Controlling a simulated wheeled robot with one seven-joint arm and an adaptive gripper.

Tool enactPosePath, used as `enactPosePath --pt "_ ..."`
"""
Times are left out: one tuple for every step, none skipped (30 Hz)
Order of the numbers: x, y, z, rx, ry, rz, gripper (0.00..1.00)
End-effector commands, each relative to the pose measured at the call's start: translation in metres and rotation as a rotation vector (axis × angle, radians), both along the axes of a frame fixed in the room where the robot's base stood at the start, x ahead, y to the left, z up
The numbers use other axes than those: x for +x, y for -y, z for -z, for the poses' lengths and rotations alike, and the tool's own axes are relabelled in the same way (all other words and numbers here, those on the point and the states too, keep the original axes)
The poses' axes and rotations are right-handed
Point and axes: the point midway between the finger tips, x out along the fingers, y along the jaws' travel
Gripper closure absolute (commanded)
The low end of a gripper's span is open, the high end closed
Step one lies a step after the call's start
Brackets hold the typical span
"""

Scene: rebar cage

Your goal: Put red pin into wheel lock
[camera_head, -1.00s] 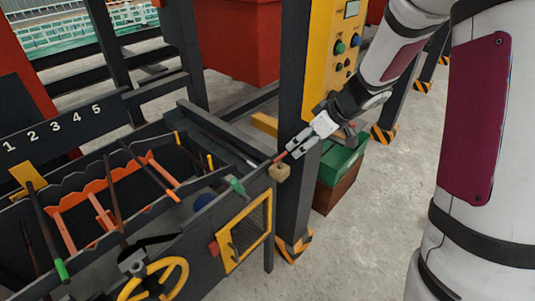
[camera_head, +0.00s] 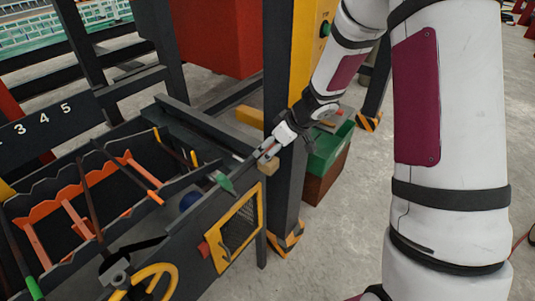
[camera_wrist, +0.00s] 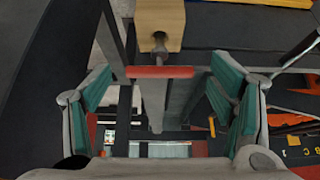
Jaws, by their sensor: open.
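The red pin (camera_wrist: 160,72) shows in the wrist view as a red crossbar. Its grey shank meets a hole in a small wooden block (camera_wrist: 173,28). The block (camera_head: 268,166) also shows in the head view, at the corner of the dark machine frame. My gripper (camera_wrist: 162,90) is open, with its teal pads apart on both sides of the red bar and not touching it. In the head view my gripper (camera_head: 268,150) is at the block and partly covers the pin. A yellow handwheel (camera_head: 152,278) is at the lower left. I cannot make out the wheel lock clearly.
A dark post (camera_head: 283,190) stands right beside the block and my gripper. A green bin (camera_head: 327,148) is behind it. A green handle (camera_head: 222,181) and a yellow-framed mesh door (camera_head: 240,228) are close by. Open floor lies to the right.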

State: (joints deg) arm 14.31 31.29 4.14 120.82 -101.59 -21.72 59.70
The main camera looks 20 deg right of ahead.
Motion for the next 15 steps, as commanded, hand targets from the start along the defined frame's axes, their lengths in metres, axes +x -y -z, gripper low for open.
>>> enactPosePath --pt "0.004 -0.002 0.009 0.001 -0.002 0.001 0.23" --pt "0.006 -0.003 0.013 0.001 -0.002 0.000 0.23" --pt "0.008 -0.005 0.017 0.001 -0.002 0.003 0.23" --pt "0.009 -0.006 0.019 0.001 -0.002 0.000 0.23" --pt "0.010 -0.007 0.021 -0.001 -0.001 0.000 0.23" --pt "0.011 -0.008 0.023 0.000 -0.001 0.001 0.23" --pt "0.012 -0.008 0.023 0.000 -0.001 0.001 0.23" --pt "0.012 -0.008 0.024 -0.001 -0.001 0.001 0.23" --pt "0.012 -0.009 0.024 -0.001 -0.001 0.001 0.23" --pt "0.012 -0.009 0.024 -0.001 -0.001 0.001 0.23" --pt "0.012 -0.009 0.024 -0.001 -0.001 0.001 0.23" --pt "0.012 -0.009 0.023 -0.001 0.000 0.001 0.23" --pt "0.012 -0.009 0.023 -0.001 0.000 0.001 0.23" --pt "0.012 -0.008 0.023 -0.001 0.000 0.001 0.23" --pt "0.012 -0.008 0.023 -0.001 0.000 0.001 0.30"
